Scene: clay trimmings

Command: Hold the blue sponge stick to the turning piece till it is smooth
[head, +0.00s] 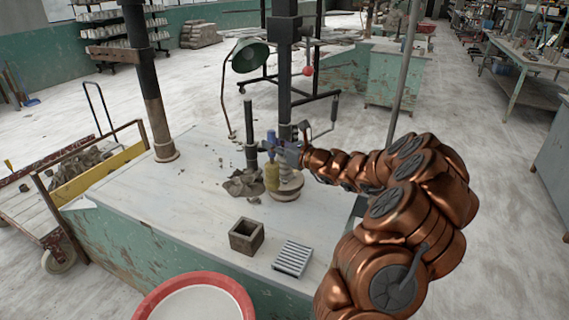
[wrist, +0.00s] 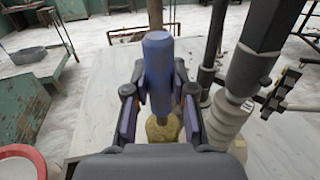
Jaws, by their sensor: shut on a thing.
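The sponge stick has a blue handle (head: 271,143) and a yellow sponge end (head: 271,177) pointing down. My gripper (head: 280,152) is shut on the blue handle, which stands upright between the fingers in the wrist view (wrist: 158,75). The yellow sponge (wrist: 163,130) shows below the fingers there. The pale ridged turning piece (head: 289,187) stands under a dark vertical column, just right of the sponge. It also shows in the wrist view (wrist: 228,118), right of my gripper. The sponge overlaps the piece's left side in the head view; I cannot tell whether they touch.
A heap of grey clay trimmings (head: 242,186) lies left of the sponge beside a dark upright post (head: 250,135). A square clay box (head: 246,236) and a slatted grey tray (head: 293,258) sit nearer. A red-rimmed basin (head: 240,290) is in front. The tabletop's left is mostly clear.

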